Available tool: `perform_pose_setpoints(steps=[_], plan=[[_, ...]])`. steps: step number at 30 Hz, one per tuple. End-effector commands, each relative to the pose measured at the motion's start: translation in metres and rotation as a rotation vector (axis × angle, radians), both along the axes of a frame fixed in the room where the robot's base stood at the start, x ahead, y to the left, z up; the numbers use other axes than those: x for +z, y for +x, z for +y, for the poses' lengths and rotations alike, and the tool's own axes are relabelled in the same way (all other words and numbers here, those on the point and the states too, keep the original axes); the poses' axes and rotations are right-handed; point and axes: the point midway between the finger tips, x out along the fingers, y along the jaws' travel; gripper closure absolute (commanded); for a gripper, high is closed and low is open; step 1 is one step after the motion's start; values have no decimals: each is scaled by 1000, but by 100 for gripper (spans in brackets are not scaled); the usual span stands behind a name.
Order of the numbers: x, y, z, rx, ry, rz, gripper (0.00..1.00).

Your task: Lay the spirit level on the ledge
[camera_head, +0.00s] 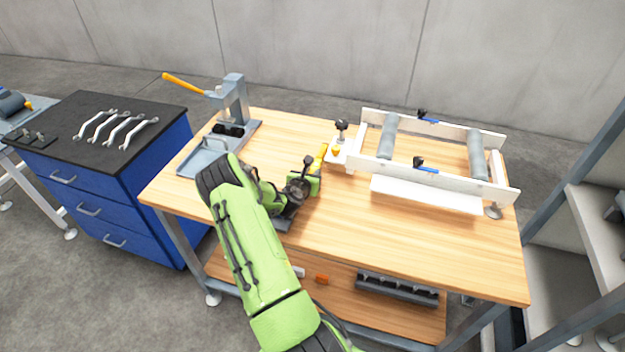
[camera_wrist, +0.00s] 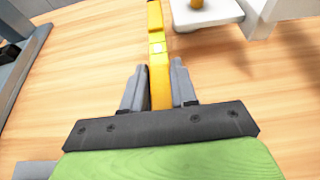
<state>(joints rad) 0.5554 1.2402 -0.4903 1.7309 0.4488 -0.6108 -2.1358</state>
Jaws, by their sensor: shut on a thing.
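The spirit level is a slim yellow bar (camera_head: 321,158) with a pale vial window. It runs between the fingers in the wrist view (camera_wrist: 157,50) and out past the top edge. My gripper (camera_head: 313,178) is shut on it, above the wooden bench left of the roller frame; its fingers flank the bar in the wrist view (camera_wrist: 158,72). I cannot tell the gap between bar and bench. A flat white ledge (camera_head: 425,194) runs along the near side of the roller frame, to the right of my gripper, with nothing on it.
The roller frame (camera_head: 440,174) has white rails and grey rollers. A small white plate (camera_head: 337,158) with a black knob and yellow piece juts from its left end. A grey press (camera_head: 233,105) with an orange lever stands at the bench's back left. The bench's front right is clear.

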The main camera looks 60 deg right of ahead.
Motion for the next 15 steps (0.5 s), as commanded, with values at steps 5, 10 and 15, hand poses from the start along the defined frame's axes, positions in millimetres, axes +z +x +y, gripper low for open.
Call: perform_pose_setpoints(steps=[5, 10, 15], plan=[[-19, 0, 0, -1, -2, 0, 100], [-19, 0, 0, -1, -1, 0, 100], [-21, 0, 0, 0, 1, 0, 59]])
